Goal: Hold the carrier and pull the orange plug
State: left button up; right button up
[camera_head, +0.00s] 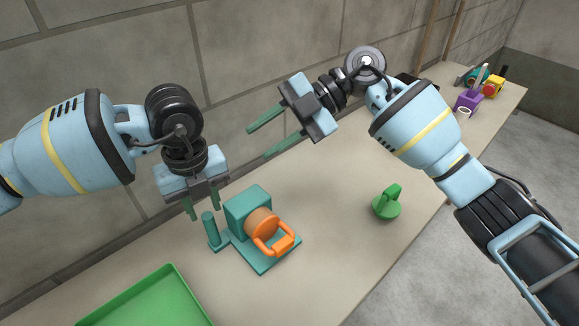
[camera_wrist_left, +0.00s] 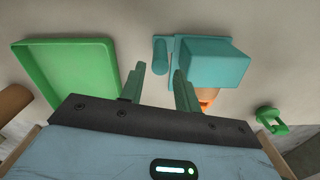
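The teal carrier (camera_head: 249,205) stands on the bench, with a block, a base plate and an upright post (camera_head: 213,231) at its left. The orange plug (camera_head: 279,243), with a loop handle, sits at the carrier's front on a brown-orange round part. My left gripper (camera_head: 202,210) is open, pointing down by the post. In the left wrist view the post (camera_wrist_left: 160,52) shows just beyond the gap between the fingers (camera_wrist_left: 158,70); I cannot tell whether they touch it. My right gripper (camera_head: 257,143) is open and empty, above the bench behind the carrier, its fingers pointing left.
A green tray (camera_head: 104,314) lies at the front left. A green knob-like piece with a handle (camera_head: 386,207) stands to the right on the bench. Purple, yellow and teal objects (camera_head: 468,101) stand at the far right end. A grey block wall runs behind the bench.

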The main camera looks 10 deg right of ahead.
aim_at(211, 228)
jog(key=s+d+f+m+h, duration=0.2)
jog(key=d+f+m+h, duration=0.1)
jog(key=h, duration=0.4)
jog(key=shift+s+f+m+h, duration=0.35)
jog(key=shift+f+m, duration=0.35)
jog(key=shift+f, duration=0.7)
pick_arm(q)
jog(key=shift+f, duration=0.15)
pick_arm(e)
jog(key=shift+d, duration=0.1)
pick_arm(q)
jog(key=shift+f, duration=3.8)
pick_arm(e)
jog(key=shift+g, duration=0.3)
pick_arm(q)
grip_shut()
pick_arm(e)
jog(key=shift+o, duration=0.3)
